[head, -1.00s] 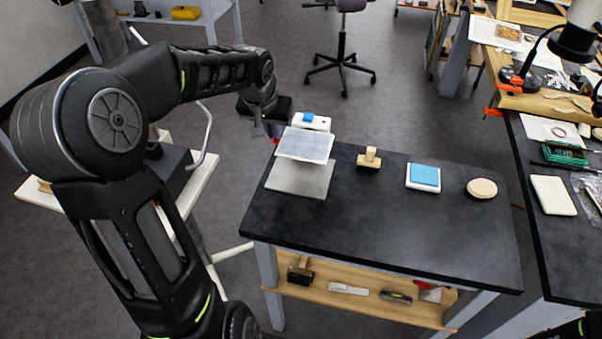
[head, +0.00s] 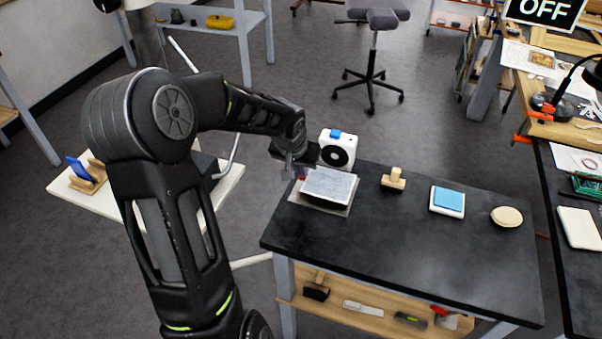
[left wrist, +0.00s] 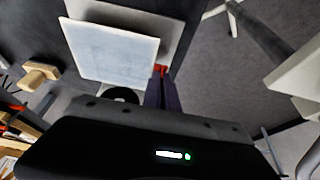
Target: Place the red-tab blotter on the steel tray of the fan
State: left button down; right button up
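The blotter (head: 329,185) is a pale grey, textured sheet with a red tab (left wrist: 160,70) on its edge. My left gripper (head: 295,165) is shut on the tab; in the left wrist view its fingers (left wrist: 162,92) meet there. The blotter hangs low over the flat grey steel tray (head: 318,207), with a dark gap visible beneath it. In the left wrist view the blotter (left wrist: 110,50) covers much of the tray (left wrist: 150,18). The white fan (head: 340,147) with a blue top switch and dark round opening stands behind the tray. My right gripper is not in view.
On the black bench (head: 400,255) stand a wooden block with a knob (head: 394,179), a blue pad (head: 447,199) and a round tan disc (head: 507,216), right of the tray. Tools lie on the shelf below. A white side table (head: 125,205) stands at left.

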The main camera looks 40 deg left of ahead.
pick_arm(q)
jog(key=shift+f, duration=1.05)
jog(key=shift+f, duration=0.15)
jog(key=c, duration=1.7)
grip_release()
jog(key=shift+r, duration=0.45)
jog(key=v, duration=1.1)
jog(key=shift+s+d+r, duration=0.1)
jog(key=shift+s+r, duration=0.05)
jog(key=shift+r, duration=0.05)
